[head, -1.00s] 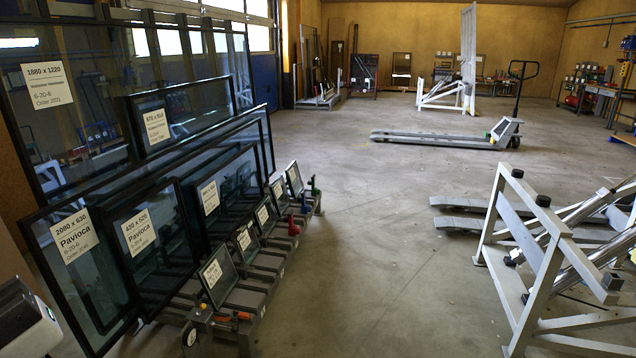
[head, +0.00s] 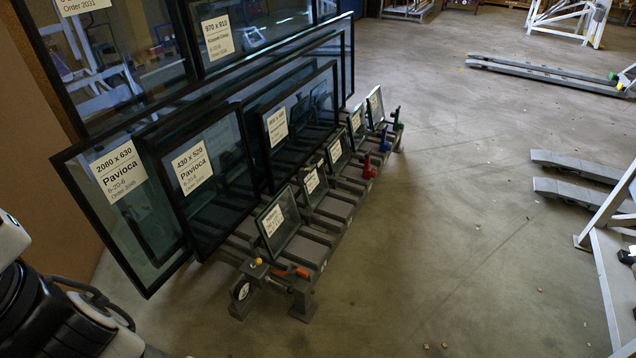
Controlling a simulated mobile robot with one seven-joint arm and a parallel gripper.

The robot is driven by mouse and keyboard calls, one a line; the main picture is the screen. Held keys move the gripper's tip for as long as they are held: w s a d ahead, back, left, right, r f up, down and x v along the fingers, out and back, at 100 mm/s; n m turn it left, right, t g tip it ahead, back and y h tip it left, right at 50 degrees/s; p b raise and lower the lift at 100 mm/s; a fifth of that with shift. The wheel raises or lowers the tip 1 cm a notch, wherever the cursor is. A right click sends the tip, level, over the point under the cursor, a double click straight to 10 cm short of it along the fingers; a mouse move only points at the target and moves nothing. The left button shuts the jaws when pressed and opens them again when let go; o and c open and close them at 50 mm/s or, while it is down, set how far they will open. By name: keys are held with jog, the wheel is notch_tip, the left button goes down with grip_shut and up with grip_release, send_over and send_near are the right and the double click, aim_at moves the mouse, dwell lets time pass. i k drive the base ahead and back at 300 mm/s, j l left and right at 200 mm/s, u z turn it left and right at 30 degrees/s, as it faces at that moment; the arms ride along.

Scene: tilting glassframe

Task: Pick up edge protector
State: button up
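I cannot tell for certain which item is the edge protector. Small coloured pieces sit along the right side of the glass rack (head: 318,262) in the head view: a green piece (head: 397,117), a blue piece (head: 384,142) and a red piece (head: 368,168). An orange piece (head: 302,271) and a yellow-topped knob (head: 257,262) are at its near end. White and black parts of my arm show at the lower left. My gripper is not in view.
Large framed glass panes (head: 210,180) lean on the rack at the left, with smaller panes (head: 272,225) in front. The floor right of the rack is mostly clear, with tiny chips (head: 540,290). A white metal frame (head: 610,270) stands at the right edge.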

aim_at(305, 176)
jog(key=i+u, duration=0.1)
jog(key=i+l+u, duration=0.1)
jog(key=u, duration=0.2)
jog(key=i+l+u, duration=0.15)
jog(key=u, duration=0.2)
jog(key=i+l+u, duration=0.15)
jog(key=l, duration=0.15)
jog(key=i+l+u, duration=0.15)
jog(key=l, duration=0.15)
jog(key=l+u, duration=0.15)
jog(key=l, duration=0.2)
jog(key=i+l, duration=0.1)
jog(key=l, duration=0.3)
jog(key=i+l, duration=0.15)
jog(key=l, duration=0.25)
jog(key=i+l+u, duration=0.1)
jog(key=l, duration=0.3)
jog(key=i+l, duration=0.15)
jog(key=l, duration=0.25)
jog(key=i+l, duration=0.1)
jog(key=l, duration=0.3)
jog(key=i+l, duration=0.6)
jog(key=j+u, duration=0.05)
